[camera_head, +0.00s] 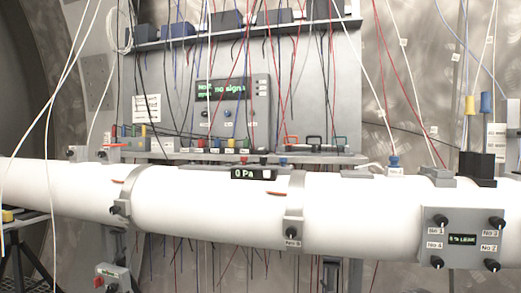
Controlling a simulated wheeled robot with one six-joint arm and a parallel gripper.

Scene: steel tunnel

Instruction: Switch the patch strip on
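A strip with a row of small coloured knobs or plugs (225,147) in black, red, green and blue runs along the grey shelf behind the white tube. White labels sit under them. I cannot tell for sure whether this is the patch strip, and no switch position on it can be made out. Cables hang in front of it. My gripper is not in view.
A long white tube (350,212) crosses the whole view, with a "0 Pa" display (253,174) on top. A grey knob panel (462,238) is at its right. A "no signal" display unit (232,100) stands behind. Many thin cables hang from the upper shelf (240,34).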

